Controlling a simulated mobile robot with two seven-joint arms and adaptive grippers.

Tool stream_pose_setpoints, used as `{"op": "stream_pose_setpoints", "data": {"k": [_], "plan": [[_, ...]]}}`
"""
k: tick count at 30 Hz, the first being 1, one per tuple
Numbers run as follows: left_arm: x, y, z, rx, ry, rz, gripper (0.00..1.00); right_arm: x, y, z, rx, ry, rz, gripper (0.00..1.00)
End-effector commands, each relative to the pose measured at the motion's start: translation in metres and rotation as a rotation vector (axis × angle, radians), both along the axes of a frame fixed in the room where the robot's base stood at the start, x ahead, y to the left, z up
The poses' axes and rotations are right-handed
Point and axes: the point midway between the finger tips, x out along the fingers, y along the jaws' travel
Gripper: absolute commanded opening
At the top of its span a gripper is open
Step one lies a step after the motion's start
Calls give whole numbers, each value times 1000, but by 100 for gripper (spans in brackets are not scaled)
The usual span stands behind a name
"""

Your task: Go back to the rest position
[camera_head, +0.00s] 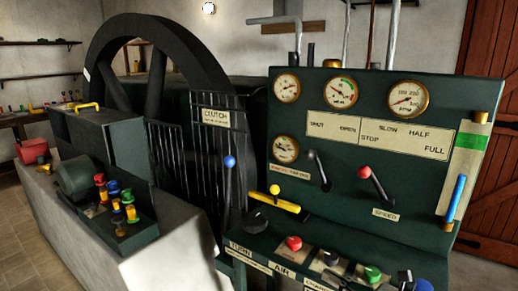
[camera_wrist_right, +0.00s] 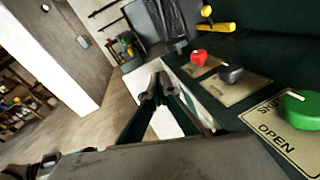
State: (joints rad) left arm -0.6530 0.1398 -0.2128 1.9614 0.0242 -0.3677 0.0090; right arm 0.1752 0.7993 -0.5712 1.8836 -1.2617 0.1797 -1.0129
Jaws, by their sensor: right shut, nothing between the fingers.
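My right gripper (camera_wrist_right: 160,92) is shut and empty in the right wrist view, its fingertips together beside the front edge of the control desk. In the head view, only a dark part of the right gripper (camera_head: 404,281) shows at the bottom edge, by the green knob (camera_head: 372,274). The green knob (camera_wrist_right: 300,110) also shows in the right wrist view, to the right of the fingers and apart from them. My left gripper is in neither view.
The desk carries a red knob (camera_head: 294,243), a black knob (camera_head: 331,258) and a yellow lever (camera_head: 284,203). A panel with gauges (camera_head: 408,98) rises behind. A blue-knobbed clutch lever (camera_head: 229,162) stands left, before a large flywheel (camera_head: 180,45). Open floor (camera_wrist_right: 90,130) lies left in the wrist view.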

Motion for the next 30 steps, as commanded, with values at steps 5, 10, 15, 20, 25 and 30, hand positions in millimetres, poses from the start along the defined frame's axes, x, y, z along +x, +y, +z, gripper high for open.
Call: {"op": "stream_pose_setpoints", "data": {"k": [5, 10, 15, 20, 25, 30], "plan": [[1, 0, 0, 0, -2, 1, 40, -18, 11, -24, 370, 262, -106, 0], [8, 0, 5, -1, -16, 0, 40, -43, 9, -64, 819, 587, -266, 0], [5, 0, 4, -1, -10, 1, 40, -92, -4, -137, 1407, 991, -535, 0], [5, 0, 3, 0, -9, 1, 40, -158, -14, -208, 1925, 1280, -817, 0], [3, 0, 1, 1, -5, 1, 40, -211, -15, -249, 2263, 1417, -1013, 0], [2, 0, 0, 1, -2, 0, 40, -229, -14, -261, 2377, 1453, -1081, 0]]}}
